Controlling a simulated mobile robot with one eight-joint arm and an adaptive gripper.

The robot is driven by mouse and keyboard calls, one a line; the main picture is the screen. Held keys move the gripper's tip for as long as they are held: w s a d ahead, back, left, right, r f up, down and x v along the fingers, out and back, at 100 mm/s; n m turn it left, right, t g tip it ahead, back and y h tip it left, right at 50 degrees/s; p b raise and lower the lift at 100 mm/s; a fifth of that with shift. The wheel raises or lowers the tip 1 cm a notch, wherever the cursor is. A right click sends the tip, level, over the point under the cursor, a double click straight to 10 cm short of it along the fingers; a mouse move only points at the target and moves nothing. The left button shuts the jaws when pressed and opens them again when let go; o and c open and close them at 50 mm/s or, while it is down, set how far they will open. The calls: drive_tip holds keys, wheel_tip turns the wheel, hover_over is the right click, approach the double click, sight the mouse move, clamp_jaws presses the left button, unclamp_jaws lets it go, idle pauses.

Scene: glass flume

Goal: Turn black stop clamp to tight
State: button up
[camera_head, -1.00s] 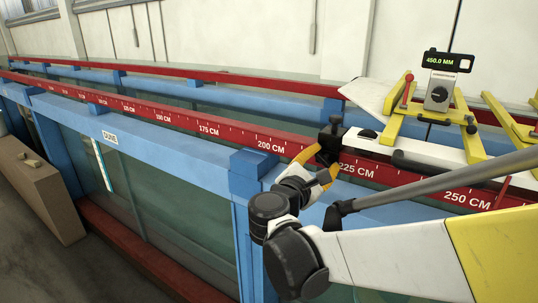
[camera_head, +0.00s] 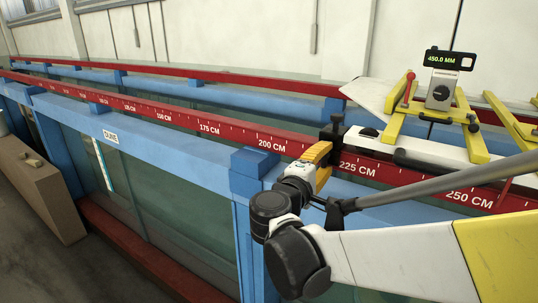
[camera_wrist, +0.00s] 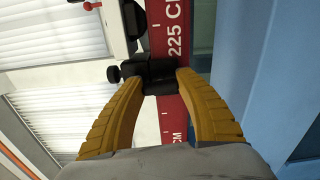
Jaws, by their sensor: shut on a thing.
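The black stop clamp (camera_head: 333,128) sits on the red scale rail, just left of the 225 CM mark in the head view. In the wrist view its dark body (camera_wrist: 160,66) lies across the rail, with a small side knob sticking out left. My gripper (camera_head: 325,150) reaches it from the near side. In the wrist view my yellow fingers (camera_wrist: 160,84) stand on either side of the clamp's near black part and are shut on it. The fingertips partly hide the contact, and I cannot tell how tight the clamp is.
The red scale rail (camera_head: 210,129) runs along the blue flume frame (camera_head: 170,143). A yellow-framed carriage (camera_head: 437,130) with a 450.0 MM display (camera_head: 449,61) stands right of the clamp. A brown case (camera_head: 46,199) stands on the floor at left.

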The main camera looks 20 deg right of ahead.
drive_tip(key=shift+m, duration=1.5)
drive_tip(key=o, duration=1.2)
drive_tip(key=v, duration=1.2)
